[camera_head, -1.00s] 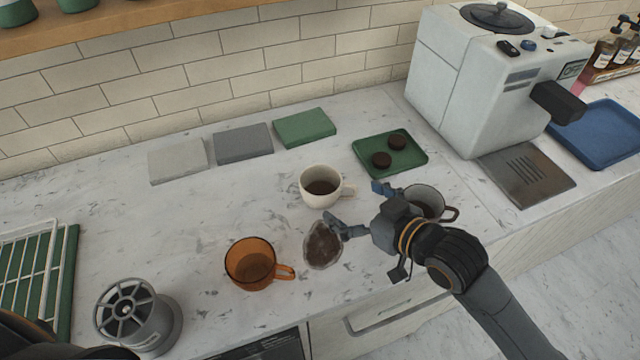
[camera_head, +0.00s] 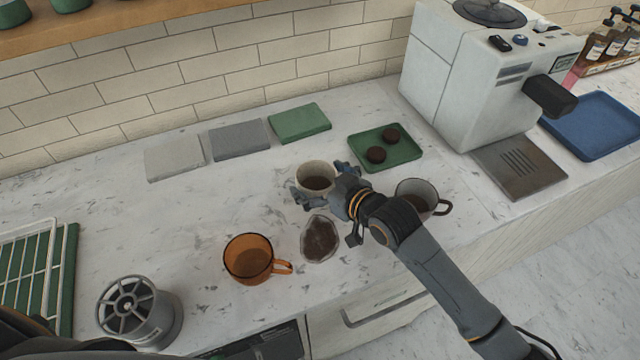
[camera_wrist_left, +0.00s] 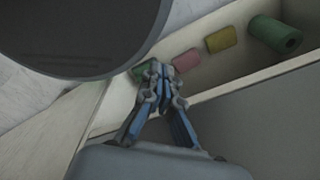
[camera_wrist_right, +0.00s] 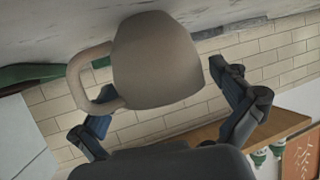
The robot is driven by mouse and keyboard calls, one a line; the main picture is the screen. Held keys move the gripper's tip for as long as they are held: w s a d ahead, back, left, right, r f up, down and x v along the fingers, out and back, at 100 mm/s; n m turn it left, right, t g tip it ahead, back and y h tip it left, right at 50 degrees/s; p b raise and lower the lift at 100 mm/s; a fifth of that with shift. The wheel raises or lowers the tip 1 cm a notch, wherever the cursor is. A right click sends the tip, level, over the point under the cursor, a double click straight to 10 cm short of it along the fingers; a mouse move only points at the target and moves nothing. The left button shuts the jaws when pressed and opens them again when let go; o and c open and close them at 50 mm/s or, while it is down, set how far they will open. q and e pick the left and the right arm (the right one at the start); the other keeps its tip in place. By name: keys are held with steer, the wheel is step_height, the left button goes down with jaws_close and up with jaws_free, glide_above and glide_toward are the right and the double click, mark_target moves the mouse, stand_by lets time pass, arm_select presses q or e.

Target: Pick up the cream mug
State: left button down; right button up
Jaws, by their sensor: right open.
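The cream mug (camera_head: 316,172) holds dark coffee and stands upright on the marble counter. It also fills the middle of the right wrist view (camera_wrist_right: 155,65), with its handle on the left there. My right gripper (camera_head: 320,184) is open around the mug, one finger on each side; its spread fingers also show in the right wrist view (camera_wrist_right: 165,105). I cannot tell whether they touch the mug. The gripper partly hides the mug's lower side and handle in the head view. My left gripper (camera_wrist_left: 157,72) is shut and empty, seen in the left wrist view over a bin.
A grey mug (camera_head: 418,196) is beside my right arm. A green tray (camera_head: 366,142) with two dark discs lies behind right. The coffee machine (camera_head: 450,85) stands farther right.

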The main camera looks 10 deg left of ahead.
steer(key=c, duration=1.3)
steer(key=shift+c, duration=0.2)
steer(key=shift+r, duration=0.1)
steer(key=shift+r, duration=0.45)
steer(key=r, duration=0.2)
steer(key=r+b, duration=0.1)
steer(key=shift+s+a, duration=0.15)
steer(key=shift+s, duration=0.1)
steer(key=s+a+r+b, duration=0.1)
steer(key=s+a+r, duration=0.3)
steer(key=s+r, duration=0.5)
steer(key=s, duration=0.3)
steer(key=shift+s+a+b, duration=0.15)
steer(key=shift+s+b, duration=0.15)
steer(key=shift+s, duration=0.1)
